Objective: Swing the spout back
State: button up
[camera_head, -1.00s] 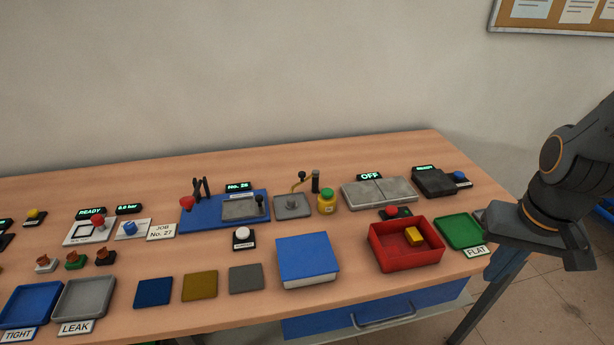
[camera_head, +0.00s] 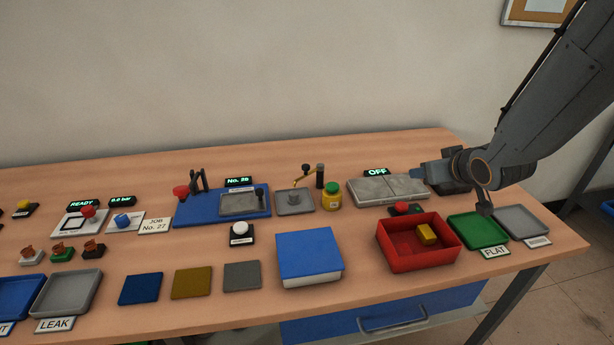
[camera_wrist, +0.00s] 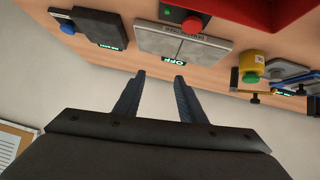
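The spout (camera_head: 304,180) is a thin brass arm with a dark knob, joined to a dark post beside the yellow jar (camera_head: 332,196) and above a grey drain plate (camera_head: 294,201). It is at the middle back of the table. In the wrist view the yellow jar (camera_wrist: 252,66) is at the right, with a brass bar beside it that looks like the spout (camera_wrist: 285,94). My gripper (camera_head: 417,174) is well to the right of the spout, over the grey split plate's right end, pointing left. In the wrist view its fingers (camera_wrist: 160,77) are apart with nothing between them.
The OFF display (camera_head: 377,171) and the grey split plate (camera_head: 370,190) lie between my gripper and the jar. A red bin (camera_head: 395,262) with a yellow block stands in front. A blue box (camera_head: 309,256) is front centre. The wall is close behind the table.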

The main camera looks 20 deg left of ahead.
jog(key=w+a+f+n+y+b, duration=0.1)
jog(key=w+a+n+y, duration=0.15)
jog(key=a, duration=0.35)
jog(key=n+g+y+b, duration=0.4)
jog(key=n+y+b, duration=0.15)
jog(key=y, duration=0.55)
send_near(306, 166)
jog(key=shift+h, duration=0.25)
jog(key=w+a+r, duration=0.2)
jog(key=r, duration=0.1)
jog(key=shift+w+r, duration=0.15)
jog(key=shift+w, duration=0.25)
jog(key=shift+s+a+f+n+g, duration=0.15)
jog(key=shift+s+f+g, duration=0.1)
jog(key=shift+f, duration=0.2)
jog(key=shift+s+d+f+n+g, duration=0.15)
jog(key=shift+f+g, duration=0.1)
jog(key=shift+f, duration=0.15)
jog(key=shift+s+f, duration=0.2)
jog(key=shift+f, duration=0.15)
jog(key=shift+s+a+f, duration=0.1)
jog(key=shift+a+f, duration=0.1)
jog(key=p+x, duration=0.1)
jog(key=x, duration=0.6)
jog(key=shift+a, duration=0.3)
